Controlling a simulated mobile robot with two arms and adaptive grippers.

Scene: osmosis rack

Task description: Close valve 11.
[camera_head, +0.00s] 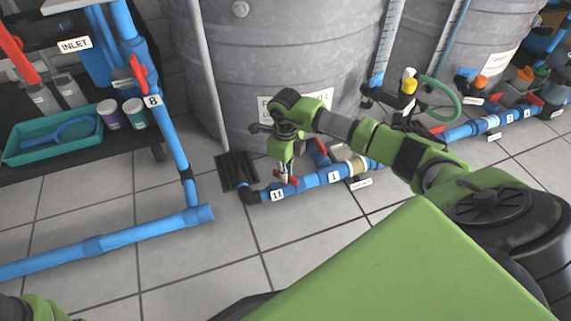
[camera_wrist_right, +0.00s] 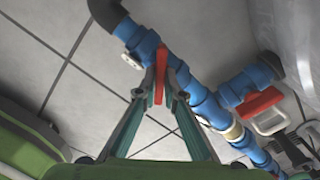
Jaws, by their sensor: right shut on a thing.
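Valve 11 is on the blue floor pipe (camera_head: 312,181) in front of a large grey tank, with a white "11" tag (camera_head: 277,196) beside it. Its small red handle (camera_wrist_right: 159,84) is between the fingertips of my right gripper (camera_wrist_right: 161,80) in the right wrist view. The fingers are shut on it, one on each side. The handle lies at an angle to the pipe there. In the head view my right gripper (camera_head: 285,178) reaches down to the pipe and partly hides the handle. My left gripper is not in view.
Another red handle (camera_head: 320,152) is on the branch beside the "1" tag (camera_head: 334,177). The grey tank (camera_head: 270,60) stands close behind. A blue pipe stand (camera_head: 160,100) with valve 8 and a shelf with a teal tray (camera_head: 55,140) are at left.

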